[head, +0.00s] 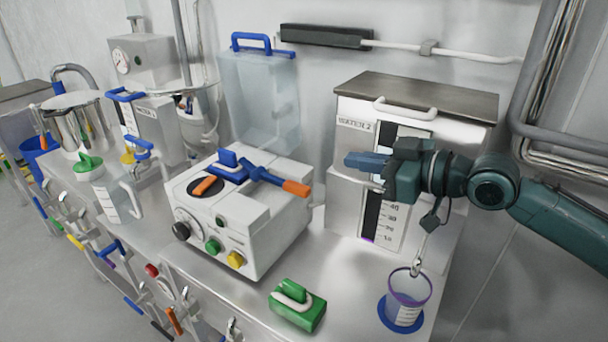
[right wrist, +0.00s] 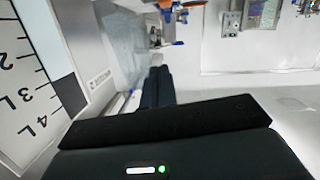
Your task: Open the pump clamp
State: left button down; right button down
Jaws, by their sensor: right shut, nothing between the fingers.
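The pump (head: 250,225) is a white box on the steel bench, with knobs on its front. On its top sits a blue clamp lever (head: 262,176) with an orange end at the right. A second orange-tipped piece and a blue block (head: 228,158) are beside it over a dark round opening. My right gripper (head: 350,161) is shut and empty, its blue fingers pointing left, in front of the WATER 2 tank and right of the clamp, apart from it. Its shut fingers also show in the right wrist view (right wrist: 158,75). My left gripper is not in view.
The WATER 2 tank (head: 352,112) stands close behind my right gripper. A green block with a white handle (head: 297,305) and a purple-rimmed cup (head: 405,300) are on the bench in front. A clear blue-handled container (head: 258,95) stands behind the pump.

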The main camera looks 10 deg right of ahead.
jog(key=g, duration=0.1)
jog(key=p, duration=0.2)
send_over(308, 190)
jog(key=f, duration=0.2)
jog(key=shift+w+a+f+m, duration=0.1)
jog(key=shift+a+f+m, duration=0.15)
jog(key=shift+f+m, duration=0.15)
jog(key=f, duration=0.2)
jog(key=shift+d+f, duration=0.2)
jog(key=shift+f, duration=0.2)
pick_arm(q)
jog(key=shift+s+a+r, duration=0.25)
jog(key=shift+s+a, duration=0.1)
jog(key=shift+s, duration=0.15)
pick_arm(e)
jog(key=shift+f, duration=0.6)
